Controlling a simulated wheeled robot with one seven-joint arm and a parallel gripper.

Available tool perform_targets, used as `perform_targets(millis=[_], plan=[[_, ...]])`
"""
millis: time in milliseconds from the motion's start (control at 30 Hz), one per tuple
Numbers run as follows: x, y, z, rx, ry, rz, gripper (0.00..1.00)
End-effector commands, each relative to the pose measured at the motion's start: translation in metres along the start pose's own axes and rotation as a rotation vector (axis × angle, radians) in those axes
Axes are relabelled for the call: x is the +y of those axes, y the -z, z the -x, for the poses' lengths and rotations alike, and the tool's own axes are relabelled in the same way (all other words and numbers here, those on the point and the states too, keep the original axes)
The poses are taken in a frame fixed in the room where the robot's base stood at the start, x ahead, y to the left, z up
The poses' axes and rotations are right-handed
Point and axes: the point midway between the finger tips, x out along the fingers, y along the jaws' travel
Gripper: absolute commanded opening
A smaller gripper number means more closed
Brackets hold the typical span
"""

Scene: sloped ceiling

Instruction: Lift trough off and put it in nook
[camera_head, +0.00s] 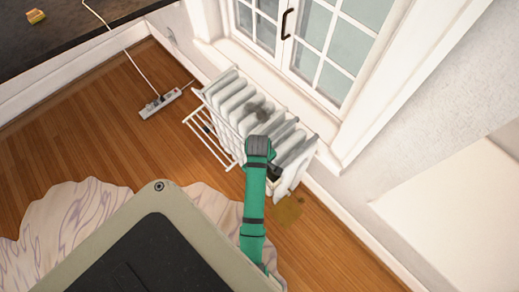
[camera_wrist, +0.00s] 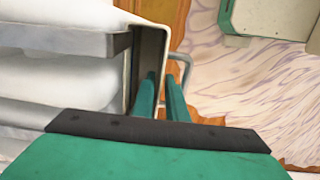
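In the wrist view a narrow cream-edged trough (camera_wrist: 152,24) with a dark inside hangs against the end of the white radiator. My gripper (camera_wrist: 162,88) has one green finger inside the trough and the other outside its wall. The fingers are close together and look shut on that wall; the contact itself is partly hidden. In the head view my green arm reaches over the radiator (camera_head: 232,98). My fingers and most of the trough are hidden there. I cannot tell which spot is the nook.
A wire rack (camera_head: 210,136) stands out from the radiator front. A window (camera_head: 330,40) with a sill is behind it. A power strip (camera_head: 160,103) and cord lie on the wooden floor. A pale rug (camera_head: 68,212) and a white block (camera_head: 455,215) flank my base.

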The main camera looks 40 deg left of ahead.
Motion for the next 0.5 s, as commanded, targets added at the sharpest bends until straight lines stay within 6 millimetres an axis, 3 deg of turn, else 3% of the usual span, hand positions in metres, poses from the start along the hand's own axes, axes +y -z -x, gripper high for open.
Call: perform_targets(millis=[200, 500], plan=[[-0.001, 0.0, -0.021, -0.001, 0.001, 0.002, 0.12], [-0.002, 0.001, -0.026, 0.0, 0.001, 0.003, 0.12]])
